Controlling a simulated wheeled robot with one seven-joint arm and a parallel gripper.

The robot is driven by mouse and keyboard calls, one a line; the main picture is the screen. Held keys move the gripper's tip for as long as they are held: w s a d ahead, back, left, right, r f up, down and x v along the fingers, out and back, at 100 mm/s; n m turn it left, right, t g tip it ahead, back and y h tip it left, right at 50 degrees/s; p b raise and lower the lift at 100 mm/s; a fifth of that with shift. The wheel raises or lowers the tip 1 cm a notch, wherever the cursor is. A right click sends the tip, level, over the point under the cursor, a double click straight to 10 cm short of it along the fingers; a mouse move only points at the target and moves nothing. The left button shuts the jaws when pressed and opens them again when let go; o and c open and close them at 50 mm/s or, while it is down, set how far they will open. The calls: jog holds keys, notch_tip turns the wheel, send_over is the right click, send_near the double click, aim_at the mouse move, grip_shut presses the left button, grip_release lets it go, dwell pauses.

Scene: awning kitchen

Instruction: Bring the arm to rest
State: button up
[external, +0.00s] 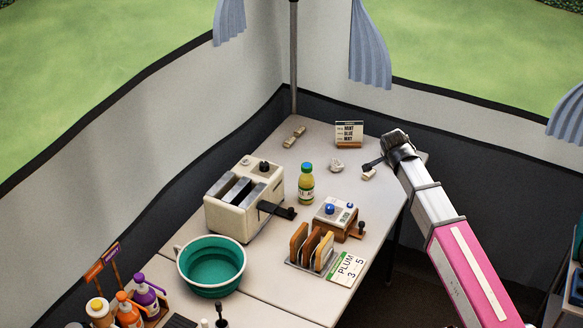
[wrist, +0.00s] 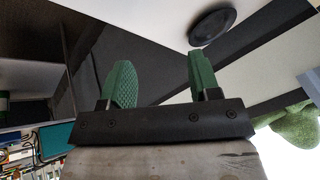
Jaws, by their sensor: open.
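My gripper (wrist: 163,80) is open in the wrist view, with its two green fingers spread apart and nothing between them. In the external view my arm, grey and pink, reaches up from the lower right. Its dark end is over the back right part of the table (external: 262,308), near the table's right edge. The fingers cannot be made out clearly there. In the wrist view a dark round thing (wrist: 213,26) lies beyond the right finger on a pale surface; I cannot tell what it is.
A toaster (external: 244,196), a bottle (external: 306,186), a teal bowl (external: 211,268), a rack with toast slices (external: 311,249), a small box with a blue knob (external: 335,217) and a sign card (external: 349,133) stand on the table. Sauce bottles (external: 128,312) stand at the lower left.

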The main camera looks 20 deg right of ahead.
jog(key=s+d+f+n+t+h, duration=0.15)
jog(key=d+f+n, duration=0.35)
jog(key=d, duration=0.8)
jog(key=s+d+f+n+t+h, duration=0.1)
jog(key=s+d+f+n+h, duration=0.2)
jog(key=d, duration=1)
jog(key=s+a+f+n+g+y, duration=0.2)
jog(key=s+a+f, duration=0.5)
jog(key=a, duration=0.4)
jog(key=s+a+f+n+g+y, duration=0.2)
jog(key=s+a+f+n+y, duration=0.1)
jog(key=s+a+f, duration=0.4)
jog(key=s+a+f+n+g+y, duration=0.2)
jog(key=s+a+f, duration=0.6)
jog(key=a, duration=0.6)
jog(key=shift+s+a+n+g+y, duration=0.3)
jog(key=shift+n+g+y, duration=0.15)
jog(key=shift+y, duration=0.2)
